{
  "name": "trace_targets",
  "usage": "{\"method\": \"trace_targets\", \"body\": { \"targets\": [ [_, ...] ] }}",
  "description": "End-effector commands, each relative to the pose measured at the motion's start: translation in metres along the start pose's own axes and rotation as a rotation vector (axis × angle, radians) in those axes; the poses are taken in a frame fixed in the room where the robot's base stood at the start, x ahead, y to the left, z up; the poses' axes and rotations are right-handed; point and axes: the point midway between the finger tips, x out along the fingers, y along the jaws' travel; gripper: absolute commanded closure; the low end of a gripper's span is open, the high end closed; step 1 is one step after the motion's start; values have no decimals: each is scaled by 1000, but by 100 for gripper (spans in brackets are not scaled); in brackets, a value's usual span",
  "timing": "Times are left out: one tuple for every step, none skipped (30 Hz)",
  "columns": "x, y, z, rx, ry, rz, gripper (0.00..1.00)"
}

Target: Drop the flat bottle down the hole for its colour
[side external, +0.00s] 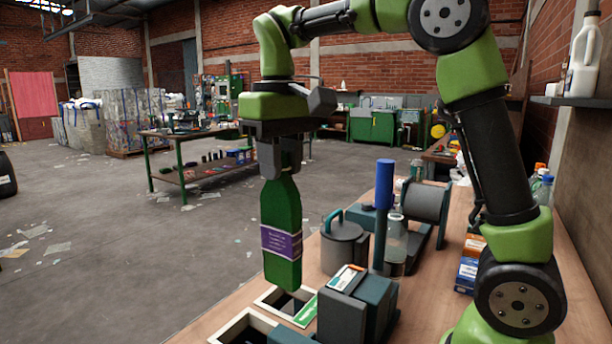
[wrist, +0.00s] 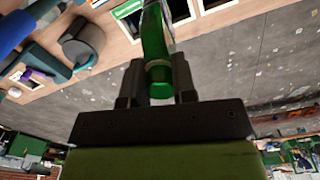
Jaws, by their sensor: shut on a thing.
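A green flat bottle (side external: 281,225) with a purple label hangs upright below my gripper (side external: 280,170), which is shut on its top end. In the wrist view the bottle (wrist: 155,40) stands between the two fingers (wrist: 156,85). In the side view its base overlaps a white-framed hole (side external: 263,301) with a green label plate (side external: 306,311). I cannot tell how far the base is above the hole. A second framed hole (side external: 222,335) is nearer the camera, partly cut off. In the wrist view a green label (wrist: 127,8) and pale frames show near the top edge.
A dark box-shaped device (side external: 358,300) stands right of the labelled hole. A grey lidded canister (side external: 344,248), a blue-topped post (side external: 384,185) and a spool (side external: 425,200) stand behind. Small boxes (side external: 468,265) lie on the wooden bench farther right. Floor left of the bench is open.

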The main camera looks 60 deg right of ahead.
Motion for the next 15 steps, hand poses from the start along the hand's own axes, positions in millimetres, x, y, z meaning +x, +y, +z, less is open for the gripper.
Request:
{"method": "trace_targets", "body": {
  "targets": [
    [6,11,-21,6,-5,1,100],
    [10,17,-31,4,-6,0,100],
    [14,26,-44,0,-7,0,100],
    [18,34,-54,-2,-6,0,100],
    [22,40,-62,-5,-8,0,100],
    [27,50,-72,-8,-8,-1,100],
    [31,56,-78,-10,-8,-2,100],
    [35,63,-84,-13,-8,-3,100],
    [40,71,-91,-17,-7,-3,100],
    [43,76,-95,-18,-7,-3,100],
    [46,81,-98,-20,-8,-3,100],
    [49,87,-102,-22,-7,-4,100],
    [51,90,-104,-24,-6,-4,100],
    [53,93,-106,-26,-7,-4,100],
    [55,96,-108,-27,-5,-4,100]
  ]
}}
